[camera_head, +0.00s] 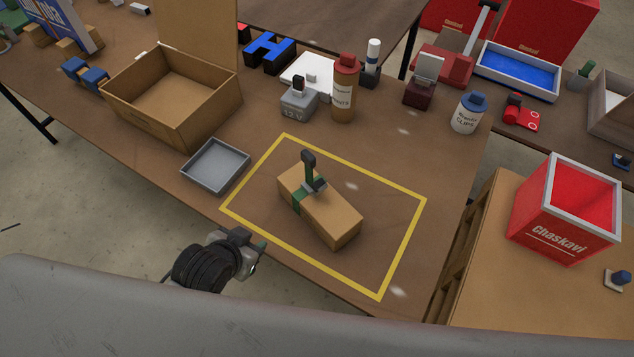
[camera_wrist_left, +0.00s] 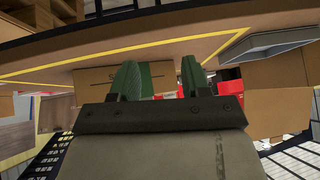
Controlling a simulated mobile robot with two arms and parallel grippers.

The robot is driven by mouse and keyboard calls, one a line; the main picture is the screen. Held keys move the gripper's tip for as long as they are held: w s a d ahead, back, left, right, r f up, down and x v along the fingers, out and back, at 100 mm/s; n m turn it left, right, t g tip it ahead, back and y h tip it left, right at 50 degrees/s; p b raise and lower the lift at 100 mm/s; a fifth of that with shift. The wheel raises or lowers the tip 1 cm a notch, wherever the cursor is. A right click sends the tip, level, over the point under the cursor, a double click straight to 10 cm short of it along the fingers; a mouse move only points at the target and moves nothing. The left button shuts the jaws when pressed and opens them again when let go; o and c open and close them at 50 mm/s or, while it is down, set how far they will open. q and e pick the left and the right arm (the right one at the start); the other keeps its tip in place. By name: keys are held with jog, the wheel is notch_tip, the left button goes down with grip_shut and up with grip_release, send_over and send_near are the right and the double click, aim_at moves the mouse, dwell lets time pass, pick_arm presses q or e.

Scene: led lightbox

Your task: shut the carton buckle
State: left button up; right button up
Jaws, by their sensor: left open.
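The closed brown carton (camera_head: 322,212) lies inside the yellow taped rectangle on the table. A green strap (camera_head: 301,198) runs across it near its left end. The buckle (camera_head: 311,172) on top has a dark lever standing upright. My left gripper (camera_head: 256,251) is at the front edge of the table, in front of and left of the carton, apart from it. In the left wrist view its two green fingers (camera_wrist_left: 162,80) are spread with nothing between them. The carton (camera_wrist_left: 100,77) shows beyond the fingers there. My right gripper is not in view.
A grey tray (camera_head: 216,166) and a large open cardboard box (camera_head: 172,95) stand left of the yellow tape (camera_head: 398,257). A grey 12 V block (camera_head: 297,103) and a brown bottle (camera_head: 344,90) stand behind it. The taped area around the carton is clear.

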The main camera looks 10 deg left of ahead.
aim_at(314, 189)
pick_arm(q)
jog(key=w+d+r+m+t+h+p, duration=0.1)
jog(key=w+d+r+m+t+h, duration=0.1)
jog(key=w+d+h, duration=0.1)
jog(key=w+d+r+m+t+h, duration=0.1)
jog(key=w+d+r+m+h, duration=0.1)
jog(key=w+d+m+h, duration=0.1)
jog(key=w+d+r+m+t+h+p, duration=0.1)
jog(key=w+d+r+m+t+h, duration=0.1)
jog(key=w+d+m+h, duration=0.1)
jog(key=shift+w+d+r+t+h+p, duration=0.1)
jog(key=shift+w+d+t+h+p, duration=0.1)
jog(key=shift+w+d+h, duration=0.4)
jog(key=shift+w+d+r+t+h+p, duration=0.15)
jog(key=shift+w+d, duration=0.25)
jog(key=shift+d, duration=0.5)
jog(key=shift+w+d+f, duration=0.1)
jog(key=shift+w+d, duration=0.2)
jog(key=shift+w, duration=0.05)
jog(key=c, duration=0.8)
jog(key=shift+c, duration=0.2)
